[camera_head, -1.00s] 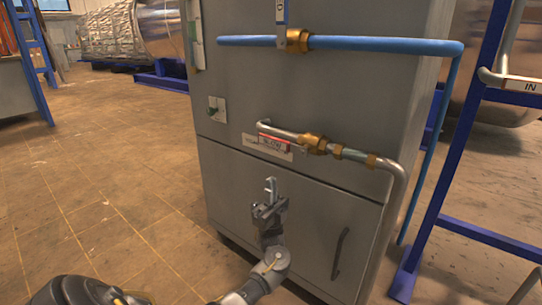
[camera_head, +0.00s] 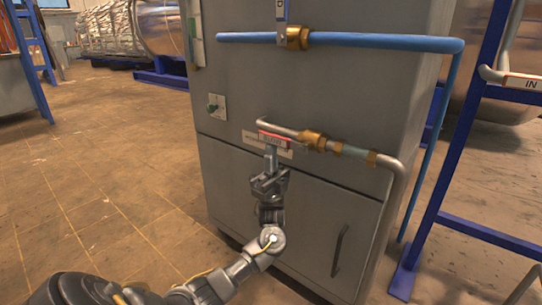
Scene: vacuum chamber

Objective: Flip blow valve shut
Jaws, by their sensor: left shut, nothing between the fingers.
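The blow valve has a red handle (camera_head: 273,138) with a label. It lies along the metal pipe, left of the brass valve body (camera_head: 312,141), on the front of the grey cabinet (camera_head: 230,170). My left gripper (camera_head: 271,151) is shut and empty, pointing up just below the red handle. Its fingertips overlap the handle's lower edge in the picture; I cannot tell whether they touch it. My right gripper is not in view.
A blue pipe (camera_head: 380,40) with another brass valve (camera_head: 297,37) runs above. A blue frame (camera_head: 450,160) stands at the right. The floor at the left is clear.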

